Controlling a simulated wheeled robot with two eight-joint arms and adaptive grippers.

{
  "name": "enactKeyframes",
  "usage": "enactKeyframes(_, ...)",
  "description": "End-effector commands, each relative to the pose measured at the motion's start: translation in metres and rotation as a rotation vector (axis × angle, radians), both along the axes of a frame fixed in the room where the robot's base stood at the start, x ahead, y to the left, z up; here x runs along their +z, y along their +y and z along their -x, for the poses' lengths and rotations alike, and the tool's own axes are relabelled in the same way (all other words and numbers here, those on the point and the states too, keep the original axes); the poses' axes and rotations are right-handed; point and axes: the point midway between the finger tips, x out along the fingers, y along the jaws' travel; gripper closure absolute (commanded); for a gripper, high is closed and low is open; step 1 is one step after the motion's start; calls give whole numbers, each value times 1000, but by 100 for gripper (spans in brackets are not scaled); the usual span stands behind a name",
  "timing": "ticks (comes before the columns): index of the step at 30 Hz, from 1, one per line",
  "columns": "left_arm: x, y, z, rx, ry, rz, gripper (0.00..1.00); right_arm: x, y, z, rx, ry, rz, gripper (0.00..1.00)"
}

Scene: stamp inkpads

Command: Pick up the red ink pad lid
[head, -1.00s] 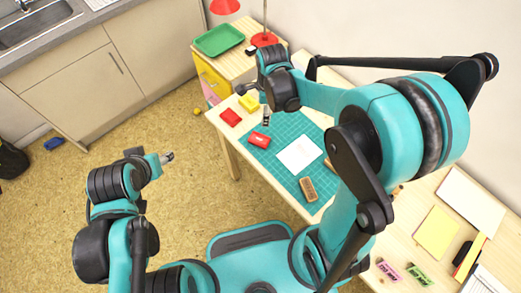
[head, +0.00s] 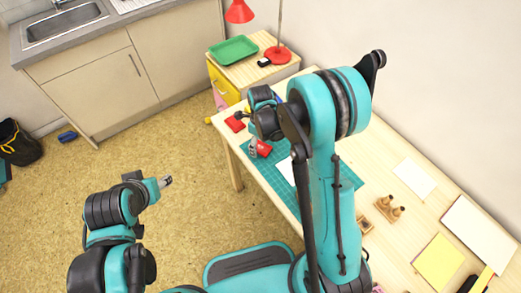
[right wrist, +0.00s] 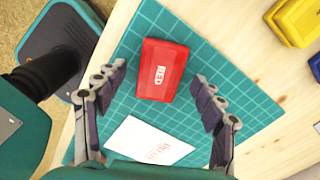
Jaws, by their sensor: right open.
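My right gripper (head: 253,149) is open and empty. In the right wrist view its fingers (right wrist: 160,76) stand on either side of the lid, with gaps between. Whether a pad base is under the lid cannot be told. My left gripper (head: 166,181) is over the floor, far from the table; its opening is too small to judge.
A white paper with red print (right wrist: 150,141) lies close to the lid. Yellow ink pads (right wrist: 294,20) are to the right in the wrist view. Another red piece (head: 235,122) lies at the table's far end, near the drawer unit (head: 222,85). Wooden stamps (head: 390,206) stand farther right.

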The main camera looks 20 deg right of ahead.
Motion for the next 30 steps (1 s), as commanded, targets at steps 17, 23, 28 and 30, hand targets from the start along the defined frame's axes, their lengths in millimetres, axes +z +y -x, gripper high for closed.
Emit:
enactKeyframes(17,-1,0,0,0,0,0,49,-4,0,0,1,0,0,71)
enactKeyframes(23,-1,0,0,0,0,0,49,-4,0,0,1,0,0,71)
enactKeyframes(28,4,0,0,0,0,0,49,7,0,0,1,0,0,71)
enactKeyframes(30,9,0,0,0,0,0,49,15,0,0,1,0,0,71)
